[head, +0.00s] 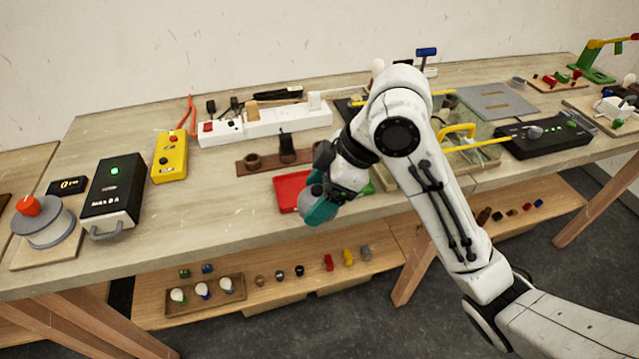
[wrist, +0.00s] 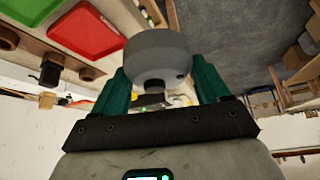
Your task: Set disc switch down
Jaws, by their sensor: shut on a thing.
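My gripper (head: 320,208) is at the front edge of the workbench, in front of the red tray. In the wrist view, its two teal fingers (wrist: 160,80) are shut on a grey round piece, which I take to be the disc switch (wrist: 158,55). The disc switch sits between the fingers, clear of the bench.
A brown holder (head: 270,165) with dark round cups stands behind the red tray. A white power strip (head: 265,124) lies further back. A yellow box (head: 170,157) and a black unit (head: 113,190) stand at left. Bare bench lies left of the red tray.

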